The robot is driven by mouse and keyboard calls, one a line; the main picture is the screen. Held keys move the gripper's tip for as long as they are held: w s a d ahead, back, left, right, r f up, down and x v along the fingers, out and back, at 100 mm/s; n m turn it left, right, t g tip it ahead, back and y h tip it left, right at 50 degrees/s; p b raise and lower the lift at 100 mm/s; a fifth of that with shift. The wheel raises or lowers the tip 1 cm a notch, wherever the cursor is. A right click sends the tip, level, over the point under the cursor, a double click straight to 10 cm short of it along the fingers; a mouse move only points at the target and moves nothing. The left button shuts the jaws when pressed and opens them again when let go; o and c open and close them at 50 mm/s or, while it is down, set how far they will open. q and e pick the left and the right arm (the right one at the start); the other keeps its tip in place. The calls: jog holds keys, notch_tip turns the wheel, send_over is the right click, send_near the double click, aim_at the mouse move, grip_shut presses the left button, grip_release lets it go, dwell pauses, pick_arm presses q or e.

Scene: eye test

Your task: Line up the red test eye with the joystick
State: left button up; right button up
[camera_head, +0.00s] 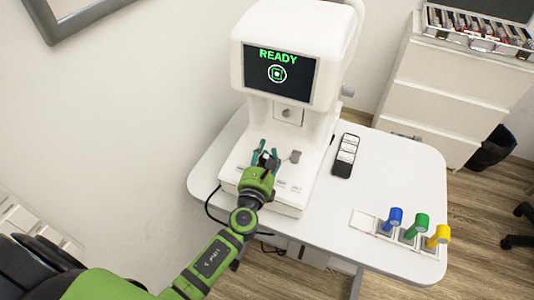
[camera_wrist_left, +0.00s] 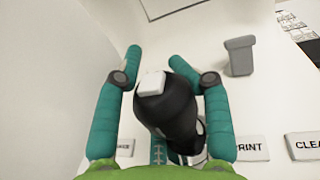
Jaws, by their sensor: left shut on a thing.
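The white eye-test machine (camera_head: 284,120) stands on the white table, and its screen (camera_head: 279,75) reads READY above a green square inside a white ring. My left gripper (camera_head: 265,154) is at the machine's base. In the left wrist view its teal fingers (camera_wrist_left: 155,56) are shut on the black joystick (camera_wrist_left: 170,112), which has a white button on top. In the head view the gripper hides most of the joystick. No red test eye shows. Blue (camera_head: 394,217), green (camera_head: 417,225) and yellow (camera_head: 439,235) test eyes stand on the table's right. My right gripper is out of view.
A grey peg-like part (camera_wrist_left: 240,55) stands right of the joystick. Labelled buttons, one reading PRINT (camera_wrist_left: 252,149), lie near the gripper. A dark remote-like device (camera_head: 346,156) lies right of the machine. White drawers (camera_head: 447,90) stand behind. The table's middle right is clear.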

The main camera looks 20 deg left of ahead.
pick_arm(q)
jog(key=shift+a+r, duration=0.1)
jog(key=o, duration=1.4)
jog(key=shift+c, duration=0.2)
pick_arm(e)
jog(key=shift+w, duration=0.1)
